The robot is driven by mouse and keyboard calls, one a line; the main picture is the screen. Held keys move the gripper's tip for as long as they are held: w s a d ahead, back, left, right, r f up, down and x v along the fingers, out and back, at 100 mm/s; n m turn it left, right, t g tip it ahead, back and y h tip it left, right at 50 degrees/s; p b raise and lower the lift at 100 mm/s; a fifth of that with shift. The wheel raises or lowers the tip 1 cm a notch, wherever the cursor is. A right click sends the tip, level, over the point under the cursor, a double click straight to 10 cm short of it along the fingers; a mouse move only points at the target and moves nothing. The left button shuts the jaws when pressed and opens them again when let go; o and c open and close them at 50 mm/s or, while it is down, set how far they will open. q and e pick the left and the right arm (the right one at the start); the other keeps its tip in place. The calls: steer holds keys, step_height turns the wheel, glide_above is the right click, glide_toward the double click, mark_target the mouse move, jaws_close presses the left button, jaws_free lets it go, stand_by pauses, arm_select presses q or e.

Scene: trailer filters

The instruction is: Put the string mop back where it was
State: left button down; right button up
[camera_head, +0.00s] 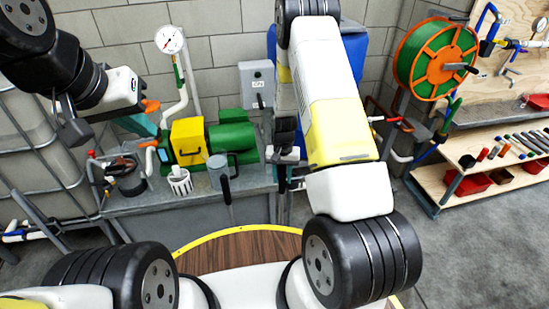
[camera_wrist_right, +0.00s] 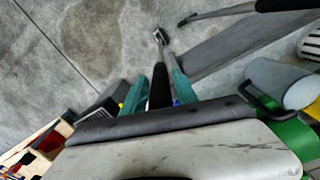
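I cannot make out a string mop's head in either view. My right gripper (camera_head: 286,156) hangs at the front edge of the grey bench (camera_head: 150,203), right of the green pump. In the right wrist view, a dark rod with a grey shaft (camera_wrist_right: 160,85) lies in front of the gripper body, between teal parts. Another black-handled grey rod (camera_wrist_right: 228,12) shows at the top of that view.
A pressure gauge (camera_head: 169,39) stands behind. An orange hose reel (camera_head: 437,58) and wooden shelves (camera_head: 480,165) are at the right. The floor (camera_head: 475,240) there is clear.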

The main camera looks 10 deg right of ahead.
steer(key=shift+o, duration=0.5)
step_height(320, 180, up, 12)
steer(key=shift+f, duration=0.1)
steer(key=s+r+n+t+y, duration=0.1)
steer(key=s+r, duration=0.2)
steer(key=r, duration=0.4)
steer(key=s+a+r+t, duration=0.1)
steer(key=s+r, duration=0.2)
steer(key=r, duration=0.4)
steer(key=s+r+n+t+y, duration=0.1)
steer(key=s+r, duration=0.2)
steer(key=r, duration=0.4)
steer(key=s+r+n+t, duration=0.1)
steer(key=s+r, duration=0.3)
steer(key=s, duration=0.3)
steer(key=s+a+r+t, duration=0.1)
steer(key=s+r+t, duration=0.1)
steer(key=s+r, duration=0.3)
steer(key=s, duration=0.3)
steer(key=shift+n, duration=0.4)
steer(key=shift+r, duration=0.1)
